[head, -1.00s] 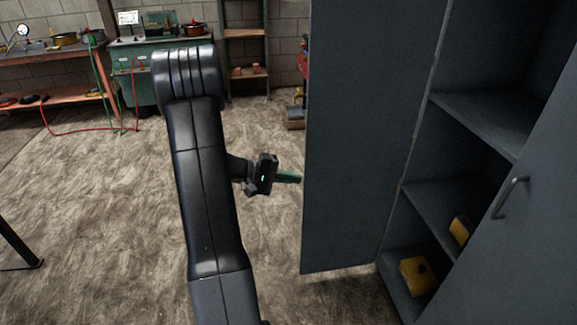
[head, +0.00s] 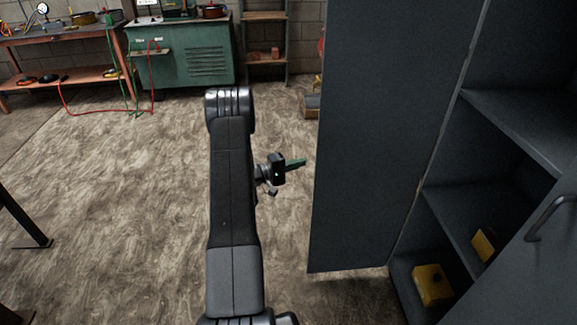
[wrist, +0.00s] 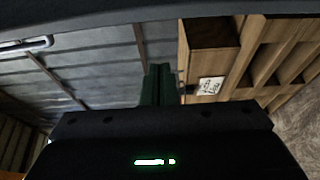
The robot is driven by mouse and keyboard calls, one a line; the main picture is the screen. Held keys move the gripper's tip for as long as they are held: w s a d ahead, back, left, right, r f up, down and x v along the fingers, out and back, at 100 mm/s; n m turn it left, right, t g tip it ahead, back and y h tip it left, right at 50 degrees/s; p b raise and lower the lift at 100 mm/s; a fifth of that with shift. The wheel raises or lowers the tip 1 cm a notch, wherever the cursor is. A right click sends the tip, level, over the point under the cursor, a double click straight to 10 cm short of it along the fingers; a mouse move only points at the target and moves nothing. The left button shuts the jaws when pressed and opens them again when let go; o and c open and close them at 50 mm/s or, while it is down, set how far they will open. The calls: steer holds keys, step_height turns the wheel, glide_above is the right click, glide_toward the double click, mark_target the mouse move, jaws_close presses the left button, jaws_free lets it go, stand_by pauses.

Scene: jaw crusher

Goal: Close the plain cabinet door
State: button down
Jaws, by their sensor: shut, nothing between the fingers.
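The plain cabinet door (head: 375,150) is a dark grey panel without a visible handle. It stands open on the left side of the dark grey cabinet (head: 520,118), swung out towards me, and the shelves show to its right. My gripper (head: 303,162) is just left of the door's free edge, with its green fingers pointing right at the door. A small gap shows between fingertips and door in the head view; the depth between them is unclear. The fingers are together and empty. They also show in the wrist view (wrist: 158,84), where I cannot identify the door.
The other cabinet door (head: 535,275), with a bar handle (head: 550,217), also stands open at right. Yellow objects (head: 432,285) lie on the lower shelves. A green cabinet (head: 190,55) and a workbench (head: 60,45) stand behind. The floor left of my arm is mostly clear.

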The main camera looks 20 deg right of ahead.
steer(key=s+d, duration=0.1)
steer(key=s+d+p, duration=0.1)
steer(key=s+d, duration=0.1)
steer(key=shift+s, duration=0.25)
stand_by(0.4)
